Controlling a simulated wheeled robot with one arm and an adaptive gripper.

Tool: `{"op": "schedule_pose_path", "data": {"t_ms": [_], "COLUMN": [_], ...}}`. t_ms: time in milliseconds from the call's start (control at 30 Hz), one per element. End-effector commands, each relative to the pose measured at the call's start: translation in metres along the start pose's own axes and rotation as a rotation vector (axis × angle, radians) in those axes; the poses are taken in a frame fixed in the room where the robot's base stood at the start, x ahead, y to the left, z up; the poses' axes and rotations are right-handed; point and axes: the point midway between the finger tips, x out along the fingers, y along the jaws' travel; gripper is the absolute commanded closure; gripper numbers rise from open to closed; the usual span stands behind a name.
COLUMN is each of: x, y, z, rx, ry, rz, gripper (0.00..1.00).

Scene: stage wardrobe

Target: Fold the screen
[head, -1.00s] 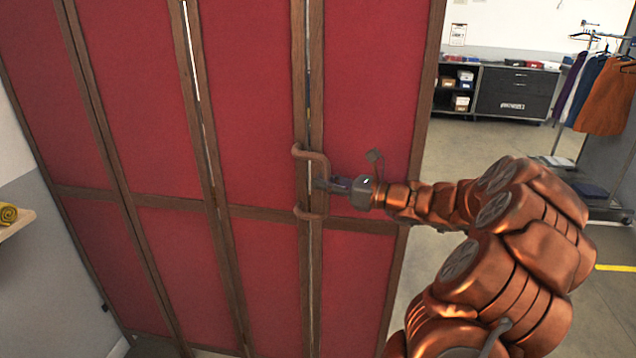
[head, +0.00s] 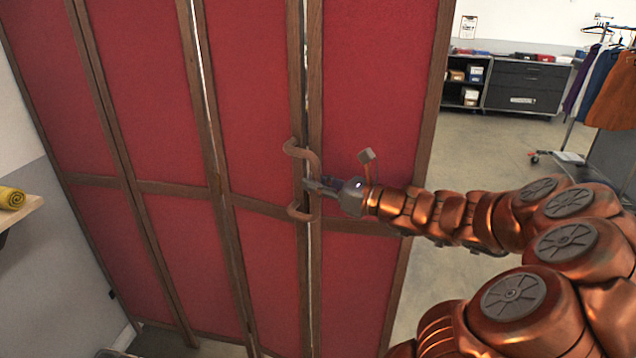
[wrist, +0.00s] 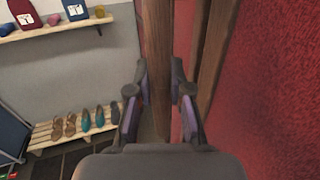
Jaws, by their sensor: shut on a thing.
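The folding screen has red panels (head: 255,90) in brown wood frames and stands upright across the left and middle of the head view. Its panels are nearly spread flat, with narrow gaps at the joints. A brown bow-shaped handle (head: 317,162) sits on a frame post beside the rightmost panel. My gripper (head: 312,187) reaches in from the right and is shut on the handle's bar. In the wrist view, the fingers (wrist: 160,92) stand on both sides of a brown wooden bar (wrist: 157,50); a red panel (wrist: 265,90) fills the right side.
A wall shelf (head: 25,215) with a yellow roll is at the left. In the wrist view a low rack (wrist: 50,138) holds several shoes. A dark cabinet (head: 525,88) and a clothes rail with garments (head: 610,95) stand behind at right. Floor (head: 465,150) beyond the screen is open.

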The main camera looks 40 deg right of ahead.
Motion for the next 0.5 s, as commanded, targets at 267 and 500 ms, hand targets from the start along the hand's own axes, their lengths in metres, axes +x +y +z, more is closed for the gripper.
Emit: {"op": "schedule_pose_path", "data": {"t_ms": [267, 500], "x": [0.0, -0.0001], "y": [0.0001, 0.0], "z": [-0.0001, 0.0003], "rx": [0.0, 0.0], "ry": [0.0, -0.001], "rz": [0.0, 0.0], "gripper": [0.55, 0.55]}}
